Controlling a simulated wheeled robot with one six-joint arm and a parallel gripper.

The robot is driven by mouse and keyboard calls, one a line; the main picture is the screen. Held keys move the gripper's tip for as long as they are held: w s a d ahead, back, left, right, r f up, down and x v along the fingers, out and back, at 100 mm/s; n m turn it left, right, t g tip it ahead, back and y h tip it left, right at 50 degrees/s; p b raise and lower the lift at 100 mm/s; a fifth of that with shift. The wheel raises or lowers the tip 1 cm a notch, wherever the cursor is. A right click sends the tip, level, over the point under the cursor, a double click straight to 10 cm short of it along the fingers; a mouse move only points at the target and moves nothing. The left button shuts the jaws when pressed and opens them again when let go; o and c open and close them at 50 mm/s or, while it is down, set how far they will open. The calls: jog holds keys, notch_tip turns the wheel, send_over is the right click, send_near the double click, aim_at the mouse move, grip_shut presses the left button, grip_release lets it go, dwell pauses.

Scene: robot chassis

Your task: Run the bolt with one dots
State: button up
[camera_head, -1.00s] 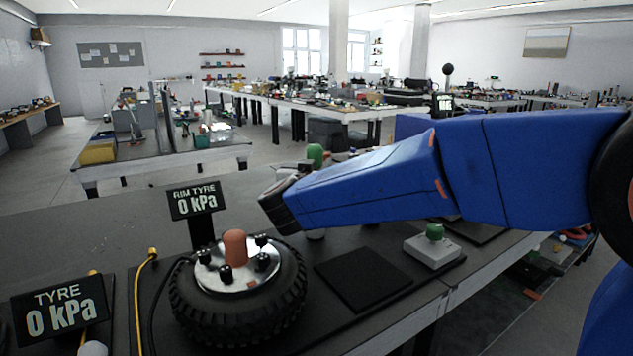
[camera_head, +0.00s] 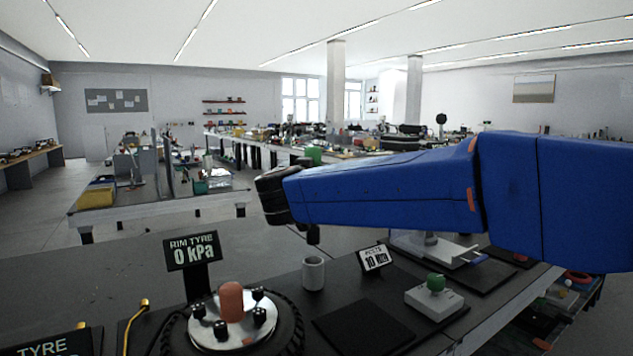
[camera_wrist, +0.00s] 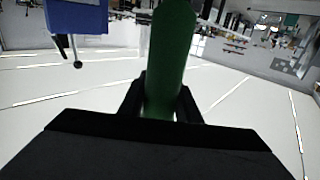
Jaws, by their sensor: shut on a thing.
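My gripper (camera_wrist: 160,106) is shut on a green-handled tool (camera_wrist: 168,60), whose handle stands between the black fingers in the wrist view. In the head view the green top (camera_head: 314,155) shows above my blue arm and a dark lower end (camera_head: 313,235) hangs below it; the fingers are hidden behind the arm. The tool is above a grey cup (camera_head: 313,273), apart from it. The wheel has a silver rim plate (camera_head: 238,335) with several black bolts (camera_head: 220,328) around an orange-red centre post (camera_head: 230,301). Dot marks on the bolts cannot be made out.
A "RIM TYRE 0 kPa" sign (camera_head: 193,250) stands behind the wheel. A "10 Nm" sign (camera_head: 375,259), a white box with a green knob (camera_head: 435,296) and an empty black pad (camera_head: 363,332) are to the right.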

notch_tip(320, 180, up, 7)
dwell(0.8)
dwell(1.5)
